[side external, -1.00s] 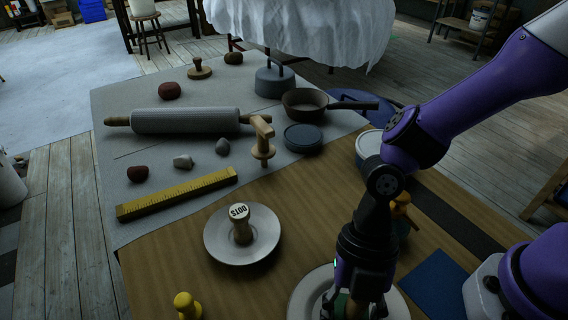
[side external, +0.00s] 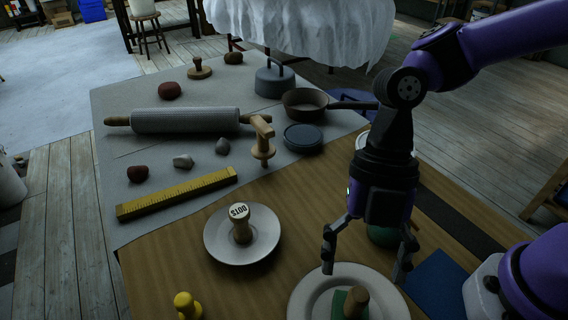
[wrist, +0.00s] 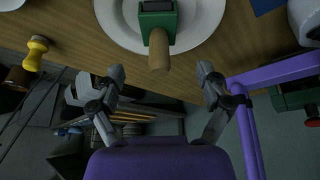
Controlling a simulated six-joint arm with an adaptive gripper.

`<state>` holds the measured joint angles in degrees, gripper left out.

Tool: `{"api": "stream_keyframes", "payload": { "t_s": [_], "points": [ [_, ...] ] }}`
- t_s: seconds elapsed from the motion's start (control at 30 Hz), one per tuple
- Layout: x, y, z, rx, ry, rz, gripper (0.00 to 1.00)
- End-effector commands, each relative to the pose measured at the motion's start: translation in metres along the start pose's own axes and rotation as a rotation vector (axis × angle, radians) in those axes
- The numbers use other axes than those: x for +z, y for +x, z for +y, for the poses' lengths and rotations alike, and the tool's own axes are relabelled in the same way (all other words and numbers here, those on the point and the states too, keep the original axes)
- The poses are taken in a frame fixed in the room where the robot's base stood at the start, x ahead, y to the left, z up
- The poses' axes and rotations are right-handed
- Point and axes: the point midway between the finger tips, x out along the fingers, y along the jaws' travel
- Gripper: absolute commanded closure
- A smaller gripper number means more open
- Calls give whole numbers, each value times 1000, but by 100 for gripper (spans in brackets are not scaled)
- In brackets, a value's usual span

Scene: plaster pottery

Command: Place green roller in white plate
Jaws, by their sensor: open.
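The green roller (side external: 354,303) with a wooden handle rests in the white plate (side external: 303,293) at the bottom of the side view. In the wrist view the roller's green head (wrist: 157,22) lies over the plate (wrist: 112,22), and its wooden handle points toward my gripper. My gripper (side external: 365,270) is open and empty above the plate, with its fingers spread wide. In the wrist view the two fingertips (wrist: 161,72) stand apart on either side of the handle, not touching it.
A plate (side external: 272,250) holding a wooden stamp marked DOTS stands to the left. A yellow-topped tool (side external: 186,304) stands at the front left. A blue mat (side external: 440,285) lies right of the white plate. A ruler (side external: 178,194) and rolling pin (side external: 185,121) lie farther back.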

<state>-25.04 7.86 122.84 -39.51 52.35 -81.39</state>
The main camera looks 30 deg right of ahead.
Motion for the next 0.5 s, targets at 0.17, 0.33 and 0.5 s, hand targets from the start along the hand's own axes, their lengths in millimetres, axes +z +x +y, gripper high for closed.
{"api": "stream_keyframes", "payload": {
  "t_s": [0.17,0.33,0.5],
  "points": [
    [0,-29,1,4,0,-1,15],
    [8,-47,-2,57,150,-39,15],
    [48,-87,-21,351,865,-139,15]
  ]
}}
